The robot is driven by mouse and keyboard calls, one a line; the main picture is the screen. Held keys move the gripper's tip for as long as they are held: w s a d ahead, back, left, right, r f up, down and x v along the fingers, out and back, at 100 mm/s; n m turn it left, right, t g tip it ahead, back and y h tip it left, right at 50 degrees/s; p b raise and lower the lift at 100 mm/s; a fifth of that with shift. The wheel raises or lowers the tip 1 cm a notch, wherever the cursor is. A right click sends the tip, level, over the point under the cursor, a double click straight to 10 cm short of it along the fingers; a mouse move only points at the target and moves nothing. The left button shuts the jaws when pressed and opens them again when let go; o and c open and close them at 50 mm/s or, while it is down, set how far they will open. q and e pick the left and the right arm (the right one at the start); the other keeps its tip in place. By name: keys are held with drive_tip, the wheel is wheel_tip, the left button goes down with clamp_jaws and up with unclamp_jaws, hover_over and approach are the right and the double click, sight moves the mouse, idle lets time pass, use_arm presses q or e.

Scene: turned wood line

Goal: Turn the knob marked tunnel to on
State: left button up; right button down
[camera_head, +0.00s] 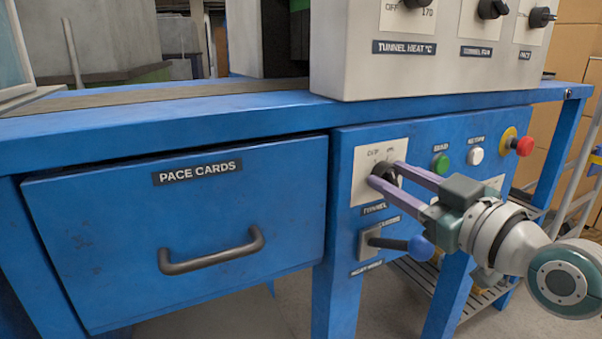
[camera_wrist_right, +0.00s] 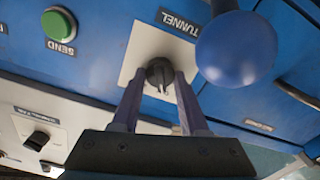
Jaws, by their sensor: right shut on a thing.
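The tunnel knob (camera_head: 387,171) is small and black on a pale plate (camera_head: 361,186) on the blue front panel, with a TUNNEL label (camera_head: 374,209) below it. Position marks are printed above the knob, too small to read surely. My right gripper (camera_head: 381,174) reaches in from the right, its two purple fingers shut on the knob's sides. In the right wrist view the knob (camera_wrist_right: 159,72) sits between the fingertips (camera_wrist_right: 158,84), with a pale pointer line on it. Which mark the line meets cannot be told. My left gripper is not in view.
A lever with a blue ball (camera_head: 420,248) sticks out just below the knob, close to my right gripper. Green (camera_head: 440,163) and white (camera_head: 476,156) buttons and a red mushroom button (camera_head: 524,146) lie to the right. The PACE CARDS drawer (camera_head: 180,225) is left. A control box (camera_head: 340,60) stands above.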

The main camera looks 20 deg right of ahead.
drive_tip(key=m, duration=0.3)
drive_tip(key=shift+p, duration=0.4)
drive_tip(key=m, duration=0.3)
drive_tip(key=shift+d, duration=0.1)
drive_tip(key=m, duration=0.4)
drive_tip(key=shift+m, duration=0.8)
drive_tip(key=shift+c, duration=2.1)
unclamp_jaws()
